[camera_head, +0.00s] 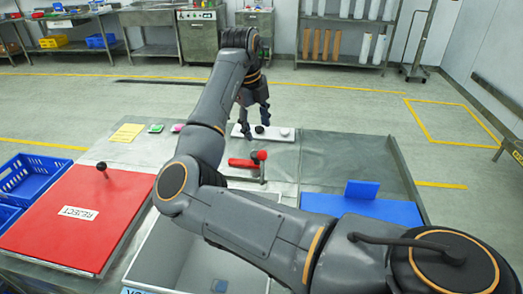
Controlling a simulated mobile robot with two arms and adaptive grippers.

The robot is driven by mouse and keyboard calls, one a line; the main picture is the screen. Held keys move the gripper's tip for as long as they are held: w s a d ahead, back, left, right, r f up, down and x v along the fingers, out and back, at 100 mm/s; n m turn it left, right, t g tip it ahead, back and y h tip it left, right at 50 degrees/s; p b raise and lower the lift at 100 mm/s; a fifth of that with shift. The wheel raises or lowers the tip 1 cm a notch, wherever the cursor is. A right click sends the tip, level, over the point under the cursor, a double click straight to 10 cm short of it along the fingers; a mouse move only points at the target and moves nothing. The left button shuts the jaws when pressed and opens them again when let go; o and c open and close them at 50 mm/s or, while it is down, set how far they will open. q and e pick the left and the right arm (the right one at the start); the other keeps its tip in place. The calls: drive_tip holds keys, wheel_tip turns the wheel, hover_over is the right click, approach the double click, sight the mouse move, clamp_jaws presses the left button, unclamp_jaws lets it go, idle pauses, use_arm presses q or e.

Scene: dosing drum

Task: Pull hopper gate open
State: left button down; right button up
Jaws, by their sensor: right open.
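My right arm reaches in from the lower right, and its dark gripper (256,124) points down over a small white panel (280,136) at the far edge of the table. The gripper is open. A black knob (260,129) on the panel shows near the fingertips; I cannot tell if they touch it. A pale round knob (285,132) sits to its right. A red handle (243,163) with a red ball end lies just in front of the panel, apart from the gripper. I cannot tell which part is the hopper gate. My left gripper is not in view.
A red REJECT lid (118,205) with a black knob is at left, beside blue crates (38,176). A grey open bin (160,245) is in front, partly hidden by my arm. A blue block (365,208) with an upright plate is at right. Shelves stand behind.

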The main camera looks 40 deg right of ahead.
sight(262, 151)
drive_tip(key=f, duration=0.3)
drive_tip(key=d+f+p, duration=0.1)
drive_tip(key=f, duration=0.2)
drive_tip(key=d+f, duration=0.1)
drive_tip(key=f, duration=0.3)
drive_tip(key=shift+w, duration=0.1)
drive_tip(key=shift+d+f+p, duration=0.15)
drive_tip(key=shift+f+p, duration=0.15)
drive_tip(key=shift+f, duration=0.5)
clamp_jaws()
